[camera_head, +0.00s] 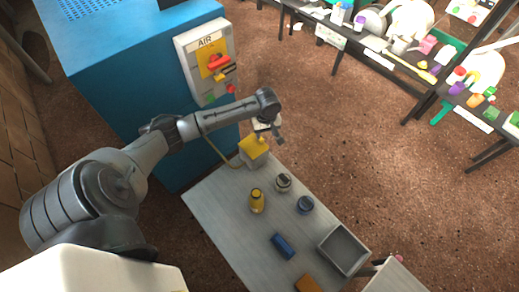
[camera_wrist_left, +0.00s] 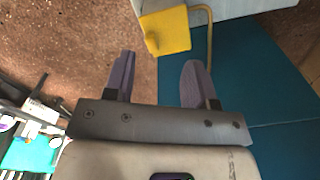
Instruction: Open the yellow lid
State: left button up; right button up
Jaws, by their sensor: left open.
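The yellow lid (camera_head: 254,146) sits on a small light-grey box (camera_head: 254,160) at the far corner of the table. The lid looks shut on the box. In the left wrist view the yellow lid (camera_wrist_left: 172,30) is at the top, with a yellow knob (camera_wrist_left: 152,42) at its left side. My left gripper (camera_head: 270,134) is just above and beside the lid. Its two fingers also show in the left wrist view (camera_wrist_left: 158,70), spread apart with nothing between them. The fingers appear apart from the lid. The box's inside is hidden. My right gripper is not in view.
The grey table (camera_head: 225,215) holds a yellow bottle (camera_head: 257,201), a jar (camera_head: 283,183), a blue round container (camera_head: 305,205), a blue block (camera_head: 283,246), an orange block (camera_head: 308,284) and a grey tray (camera_head: 326,253). A blue cabinet (camera_head: 130,85) with a control panel (camera_head: 190,55) stands behind.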

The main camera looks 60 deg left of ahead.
pick_arm(q)
jog(key=w+a+f+n+b, duration=0.2)
jog(key=a+f+n+b, duration=0.2)
jog(key=a+b, duration=0.25)
jog(key=n+b, duration=0.1)
jog(key=b, duration=0.7)
send_near(253, 144)
jog(key=w+f, duration=0.2)
jog(key=f, duration=0.1)
jog(key=w+f, duration=0.1)
jog(key=f, duration=0.1)
jog(key=shift+w+a+f, duration=0.1)
jog(key=shift+w+f, duration=0.1)
jog(key=shift+f+b, duration=0.5)
jog(key=shift+f, duration=0.5)
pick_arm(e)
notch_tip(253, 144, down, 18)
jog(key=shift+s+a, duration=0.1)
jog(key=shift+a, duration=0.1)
pick_arm(q)
jog(key=c, duration=0.9)
grip_shut()
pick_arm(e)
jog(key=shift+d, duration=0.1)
